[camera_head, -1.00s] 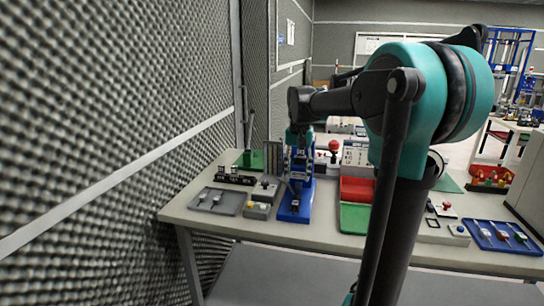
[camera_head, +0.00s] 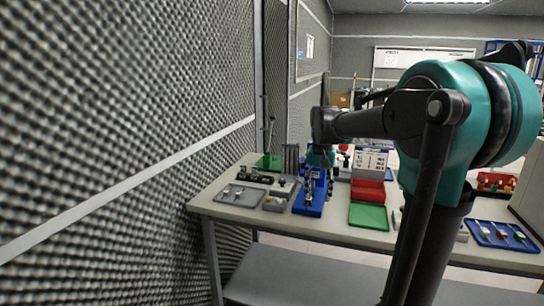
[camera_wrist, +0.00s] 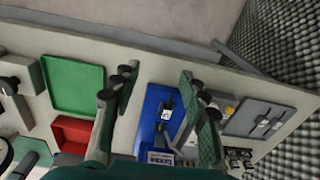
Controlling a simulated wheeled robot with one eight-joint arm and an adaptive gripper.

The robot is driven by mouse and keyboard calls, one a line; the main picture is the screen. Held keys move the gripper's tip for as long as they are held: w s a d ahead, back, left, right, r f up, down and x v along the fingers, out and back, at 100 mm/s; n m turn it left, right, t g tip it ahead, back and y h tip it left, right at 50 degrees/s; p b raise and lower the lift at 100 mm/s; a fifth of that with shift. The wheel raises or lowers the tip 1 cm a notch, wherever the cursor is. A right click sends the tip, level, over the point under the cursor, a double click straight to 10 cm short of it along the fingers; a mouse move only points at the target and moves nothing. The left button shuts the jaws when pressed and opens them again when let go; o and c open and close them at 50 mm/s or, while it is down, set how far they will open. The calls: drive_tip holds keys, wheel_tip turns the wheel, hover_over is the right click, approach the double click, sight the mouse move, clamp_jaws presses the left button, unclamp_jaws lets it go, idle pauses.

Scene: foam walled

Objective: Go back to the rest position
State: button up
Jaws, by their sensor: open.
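My gripper (camera_wrist: 158,108) is open in the wrist view, its two green-and-black fingers spread apart over the table. Nothing is between the fingertips that I can see held. Below and between the fingers is a blue tray (camera_wrist: 151,103) with a small device on it. In the head view my teal and black arm reaches from the right over the table, and its end hangs above the blue fixture (camera_head: 310,205). The fingers are small and partly unclear there.
The table (camera_head: 290,220) carries a grey tray (camera_head: 238,195), a red bin (camera_head: 367,192), a green tray (camera_head: 368,216) and a blue tray with tools (camera_head: 502,235). A foam wall (camera_head: 120,130) stands close on the left. A red tray (camera_head: 497,184) stands farther right.

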drive_tip(key=s+d+f+n+t, duration=0.1)
drive_tip(key=s+f+t, duration=0.1)
drive_tip(key=s+f, duration=0.8)
drive_tip(key=s+d+f+n+t, duration=0.2)
drive_tip(key=s+f, duration=0.8)
drive_tip(key=s, duration=0.1)
drive_tip(key=shift+d+f, duration=0.15)
drive_tip(key=shift+d, duration=0.15)
